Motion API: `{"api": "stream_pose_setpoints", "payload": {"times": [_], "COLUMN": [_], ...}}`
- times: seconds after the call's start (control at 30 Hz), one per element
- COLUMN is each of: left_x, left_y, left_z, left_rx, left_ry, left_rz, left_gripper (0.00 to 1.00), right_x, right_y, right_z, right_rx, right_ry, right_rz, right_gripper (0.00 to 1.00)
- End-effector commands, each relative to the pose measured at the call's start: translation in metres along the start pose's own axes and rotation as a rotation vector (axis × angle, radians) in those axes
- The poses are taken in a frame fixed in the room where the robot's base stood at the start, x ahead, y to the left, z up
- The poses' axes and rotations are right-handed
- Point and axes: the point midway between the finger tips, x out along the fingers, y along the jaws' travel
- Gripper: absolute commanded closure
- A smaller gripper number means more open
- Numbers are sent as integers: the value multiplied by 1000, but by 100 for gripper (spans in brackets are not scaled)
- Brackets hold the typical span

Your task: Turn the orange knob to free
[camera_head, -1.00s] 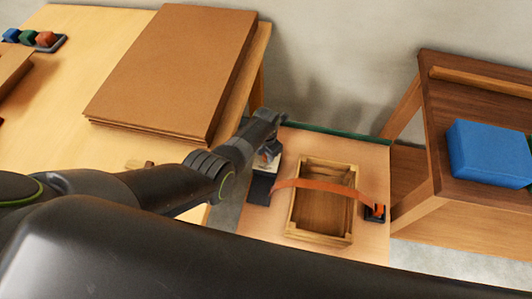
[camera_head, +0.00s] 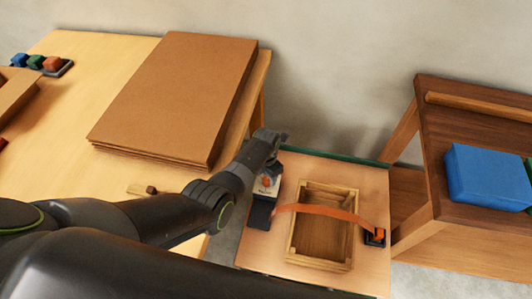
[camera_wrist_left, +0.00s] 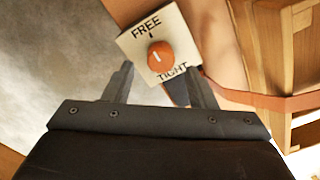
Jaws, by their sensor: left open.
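The orange knob (camera_wrist_left: 160,57) sits on a white plate (camera_wrist_left: 135,47) marked FREE at one end and TIGHT at the other. A short pale mark shows on the knob, on a line running roughly between the two words. In the head view the knob (camera_head: 266,182) is on top of a dark block (camera_head: 261,212) at the crate's left. My left gripper (camera_head: 272,138) is open above and behind the knob. In the left wrist view its fingers (camera_wrist_left: 161,76) stand apart, with the knob just beyond the gap between them; I see no contact. My right gripper is not in view.
An orange strap (camera_head: 320,210) runs from the dark block across a wooden crate (camera_head: 321,263) to a small dark fitting (camera_head: 374,237). Stacked brown boards (camera_head: 175,100) lie on the left table. A blue block (camera_head: 488,177) sits on the right bench.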

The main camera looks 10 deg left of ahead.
Motion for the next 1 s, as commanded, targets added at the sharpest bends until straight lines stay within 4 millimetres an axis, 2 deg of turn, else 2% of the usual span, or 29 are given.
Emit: {"api": "stream_pose_setpoints", "payload": {"times": [0.03, 0.2, 0.7, 0.83, 1.0], "left_x": [-12, -39, -122, -137, -146], "left_y": [0, 0, 0, 0, 0], "left_z": [0, 0, 0, 0, 0], "left_rx": [-1, -1, -1, -1, -1], "left_ry": [-2, -2, -2, -1, 0], "left_rz": [0, 0, 1, 1, 0], "left_gripper": [49, 49, 49, 49, 49], "right_x": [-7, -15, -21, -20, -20], "right_y": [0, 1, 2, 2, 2], "right_z": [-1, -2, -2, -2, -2], "right_rx": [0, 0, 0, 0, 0], "right_ry": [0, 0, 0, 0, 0], "right_rz": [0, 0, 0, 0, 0], "right_gripper": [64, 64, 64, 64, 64]}}
